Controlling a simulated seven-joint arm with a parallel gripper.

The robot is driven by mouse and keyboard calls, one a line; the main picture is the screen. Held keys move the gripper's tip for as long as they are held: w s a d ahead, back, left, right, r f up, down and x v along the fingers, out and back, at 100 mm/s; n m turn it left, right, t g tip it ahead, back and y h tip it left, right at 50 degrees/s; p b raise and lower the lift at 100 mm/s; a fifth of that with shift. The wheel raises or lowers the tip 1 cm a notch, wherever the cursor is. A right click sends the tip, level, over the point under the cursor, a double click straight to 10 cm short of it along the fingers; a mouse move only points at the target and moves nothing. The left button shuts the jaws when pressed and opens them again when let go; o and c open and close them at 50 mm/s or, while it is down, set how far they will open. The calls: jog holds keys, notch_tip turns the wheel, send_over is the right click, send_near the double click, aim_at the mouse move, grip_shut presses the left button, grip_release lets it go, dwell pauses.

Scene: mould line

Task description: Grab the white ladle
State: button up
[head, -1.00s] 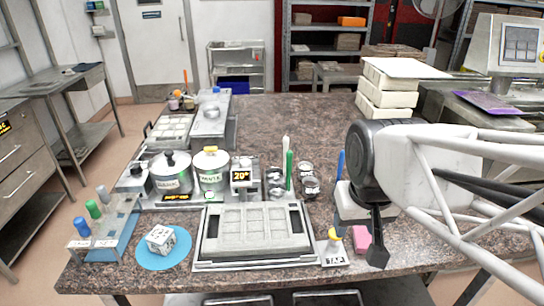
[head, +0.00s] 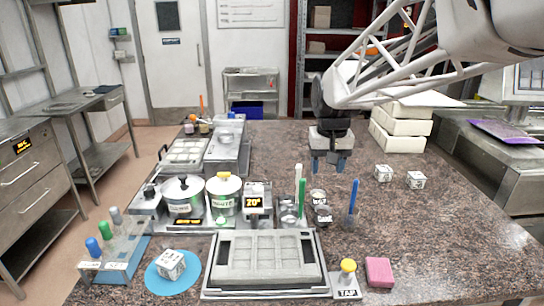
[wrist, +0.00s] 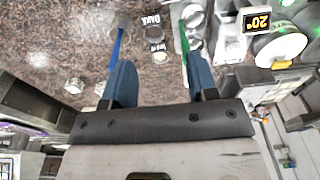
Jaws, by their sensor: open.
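The white ladle (head: 298,177) shows as a pale upright handle behind the green-handled one (head: 302,199), among small metal cups in the middle of the counter. Its lower end is hidden in the head view. I cannot pick it out surely in the wrist view. My gripper (head: 330,168) is open and empty, with blue fingers pointing down, in the air to the right of the white handle in the picture. In the wrist view my gripper (wrist: 156,62) has the blue handle (wrist: 117,45) near one fingertip and the green handle (wrist: 183,45) near the other.
A blue handle (head: 353,196) stands upright to the right. Two lidded pots (head: 183,197) and a "20°" display (head: 254,202) stand left. A grey mould tray (head: 212,288), a yellow-knobbed stand (head: 347,280) and a pink block (head: 379,272) lie in front. The right counter is mostly clear.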

jog(key=g, duration=0.1)
send_over(299, 170)
jog(key=f, duration=0.5)
jog(key=shift+w+f, duration=0.35)
jog(key=shift+w, duration=0.05)
jog(key=shift+f, duration=1.3)
jog(key=shift+w+f, duration=0.15)
jog(key=shift+f, duration=2.45)
grip_shut()
